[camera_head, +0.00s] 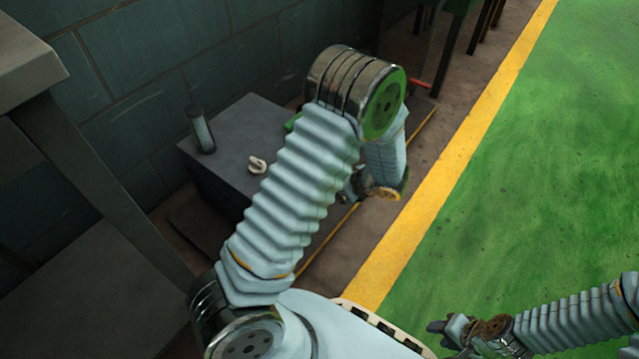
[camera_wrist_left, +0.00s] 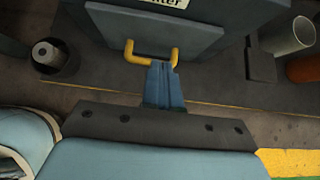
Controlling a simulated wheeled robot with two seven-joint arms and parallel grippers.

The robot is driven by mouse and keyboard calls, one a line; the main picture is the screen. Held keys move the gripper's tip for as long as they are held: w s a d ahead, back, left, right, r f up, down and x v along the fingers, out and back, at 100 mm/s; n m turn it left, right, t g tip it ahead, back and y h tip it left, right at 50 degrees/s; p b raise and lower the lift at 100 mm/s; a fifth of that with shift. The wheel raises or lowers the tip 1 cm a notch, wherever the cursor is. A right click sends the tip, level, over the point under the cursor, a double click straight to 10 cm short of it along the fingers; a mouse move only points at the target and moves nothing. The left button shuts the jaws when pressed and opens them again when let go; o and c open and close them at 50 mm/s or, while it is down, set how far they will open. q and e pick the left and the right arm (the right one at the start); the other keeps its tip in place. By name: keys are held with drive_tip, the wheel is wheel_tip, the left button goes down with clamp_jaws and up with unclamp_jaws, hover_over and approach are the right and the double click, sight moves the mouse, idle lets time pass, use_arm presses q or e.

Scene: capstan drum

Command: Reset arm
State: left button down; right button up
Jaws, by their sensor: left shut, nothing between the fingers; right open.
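In the left wrist view my left gripper (camera_wrist_left: 162,72) is shut with nothing between its blue fingers. Its tips overlap the gap in a bent yellow handle (camera_wrist_left: 134,54) on a grey panel (camera_wrist_left: 190,36); I cannot tell whether they touch. In the head view the raised left arm largely hides that gripper, and the panel and handle cannot be made out. My right gripper (camera_head: 445,328) is open and empty at the lower right of the head view, over the green floor.
A dark grey box (camera_head: 232,125) by the wall bears a cylinder (camera_head: 201,131) and a small whitish piece (camera_head: 257,164). A table (camera_head: 28,62) stands at left. The green floor (camera_head: 540,150) beyond the yellow line (camera_head: 455,165) is clear. The wrist view shows a pale cup (camera_wrist_left: 290,38).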

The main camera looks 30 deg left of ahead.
use_arm(q)
drive_tip(key=v, duration=0.4)
drive_tip(key=shift+d+r+p, duration=0.25)
drive_tip(key=shift+d+p, duration=0.05)
drive_tip(key=shift+d, duration=0.05)
